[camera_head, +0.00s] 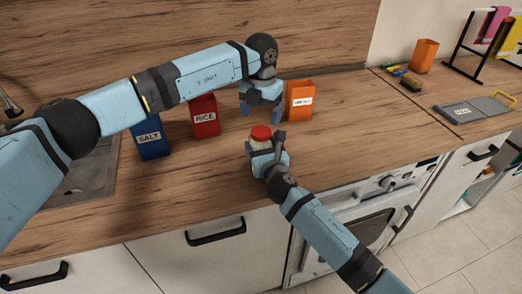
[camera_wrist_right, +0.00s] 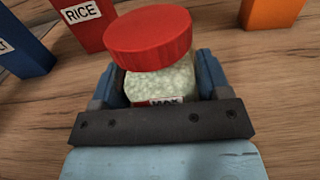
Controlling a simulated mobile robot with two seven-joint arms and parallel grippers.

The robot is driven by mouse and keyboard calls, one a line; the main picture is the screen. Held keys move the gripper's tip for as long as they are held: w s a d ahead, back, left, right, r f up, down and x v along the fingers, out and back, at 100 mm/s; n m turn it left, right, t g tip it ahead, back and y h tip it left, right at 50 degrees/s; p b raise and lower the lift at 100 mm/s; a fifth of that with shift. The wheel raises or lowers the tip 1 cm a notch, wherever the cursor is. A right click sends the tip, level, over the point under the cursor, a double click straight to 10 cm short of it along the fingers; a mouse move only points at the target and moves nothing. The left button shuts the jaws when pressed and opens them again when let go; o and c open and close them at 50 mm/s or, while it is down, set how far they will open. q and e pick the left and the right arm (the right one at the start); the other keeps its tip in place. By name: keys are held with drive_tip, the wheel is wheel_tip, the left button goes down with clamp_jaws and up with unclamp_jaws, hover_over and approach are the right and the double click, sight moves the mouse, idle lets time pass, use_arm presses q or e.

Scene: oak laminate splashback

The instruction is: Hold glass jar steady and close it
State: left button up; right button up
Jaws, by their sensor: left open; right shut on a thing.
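The glass jar (camera_wrist_right: 160,83) has pale, grainy contents and a partly hidden label. It stands on the wooden counter, and its upper part also shows in the head view (camera_head: 260,145). A red lid (camera_wrist_right: 150,37) rests on top of the jar and looks slightly tilted in the right wrist view; it shows in the head view too (camera_head: 261,132). I cannot tell whether it is fastened. My right gripper (camera_head: 264,154) is shut on the jar, its blue fingers at both sides of the body. My left gripper (camera_head: 262,109) is open and empty, pointing down behind and above the jar.
A blue SALT box (camera_head: 150,148), a red RICE box (camera_head: 205,128) and an orange box (camera_head: 300,105) stand behind the jar. A sink (camera_head: 92,185) is at left.

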sight(261, 131)
use_arm(q)
drive_tip(key=shift+f, duration=2.65)
drive_tip(key=shift+c, duration=0.5)
drive_tip(key=c, duration=0.8)
drive_tip(key=o, duration=1.1)
wheel_tip(261, 131, up, 12)
